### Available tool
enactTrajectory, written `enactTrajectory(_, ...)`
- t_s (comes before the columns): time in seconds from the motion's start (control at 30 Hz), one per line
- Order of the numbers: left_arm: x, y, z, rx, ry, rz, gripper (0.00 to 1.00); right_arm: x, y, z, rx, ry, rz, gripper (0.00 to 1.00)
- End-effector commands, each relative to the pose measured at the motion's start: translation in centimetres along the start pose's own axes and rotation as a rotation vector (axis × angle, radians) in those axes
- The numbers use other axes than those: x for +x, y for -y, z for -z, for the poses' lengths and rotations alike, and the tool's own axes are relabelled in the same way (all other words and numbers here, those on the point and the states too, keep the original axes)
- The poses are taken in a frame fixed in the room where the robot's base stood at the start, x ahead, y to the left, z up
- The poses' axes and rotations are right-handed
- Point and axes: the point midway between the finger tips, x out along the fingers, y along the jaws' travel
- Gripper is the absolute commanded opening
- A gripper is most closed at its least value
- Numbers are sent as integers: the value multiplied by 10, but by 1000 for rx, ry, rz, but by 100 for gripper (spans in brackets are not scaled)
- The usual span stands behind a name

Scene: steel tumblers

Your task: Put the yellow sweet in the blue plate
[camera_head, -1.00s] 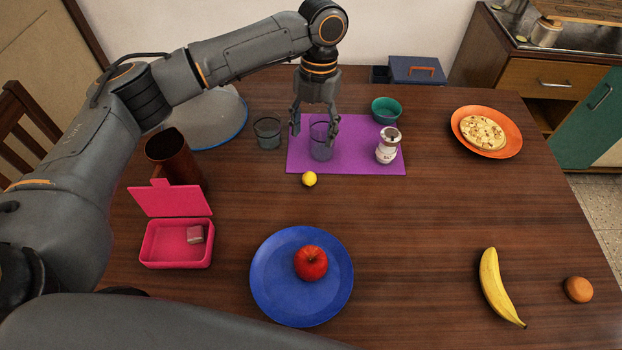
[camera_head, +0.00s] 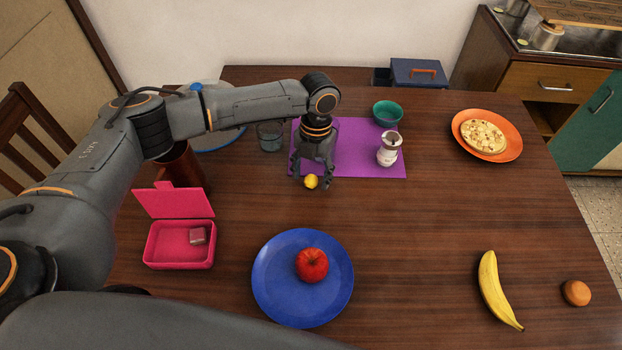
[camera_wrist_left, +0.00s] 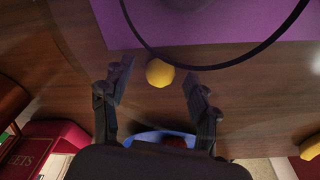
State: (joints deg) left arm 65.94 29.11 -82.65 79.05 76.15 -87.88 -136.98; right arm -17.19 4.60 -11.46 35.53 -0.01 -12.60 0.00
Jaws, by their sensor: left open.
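The yellow sweet (camera_head: 311,181) is a small round ball on the wooden table, at the front edge of the purple mat. My left gripper (camera_head: 312,184) is open, pointing down, with its fingers on either side of the sweet. In the left wrist view the sweet (camera_wrist_left: 160,72) shows just beyond and between the spread fingertips (camera_wrist_left: 159,78), with gaps on both sides. The blue plate (camera_head: 275,290) lies nearer the front and holds a red apple (camera_head: 311,265). My right gripper is not in view.
The purple mat (camera_head: 360,165) holds a white jar (camera_head: 389,148) and a green bowl (camera_head: 387,113). A dark curved rim crosses the left wrist view near the gripper. An open pink box (camera_head: 180,262) stands left of the plate. The table right of the plate is clear up to the banana (camera_head: 494,288).

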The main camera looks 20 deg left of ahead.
Motion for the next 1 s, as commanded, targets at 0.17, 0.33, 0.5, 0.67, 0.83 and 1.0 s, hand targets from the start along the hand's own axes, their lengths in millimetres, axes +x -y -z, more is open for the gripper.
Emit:
enactTrajectory(0.17,0,0,0,0,0,0,54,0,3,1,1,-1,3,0)
enactTrajectory(0.33,0,0,0,0,0,0,19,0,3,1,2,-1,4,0)
enactTrajectory(0.5,0,0,0,0,0,0,8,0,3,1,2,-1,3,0)
enactTrajectory(0.67,-1,0,0,0,0,0,8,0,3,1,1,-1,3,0)
enactTrajectory(0.83,-8,0,0,0,1,1,8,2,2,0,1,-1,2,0)
enactTrajectory(1.0,-30,1,3,1,4,2,8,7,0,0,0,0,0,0)
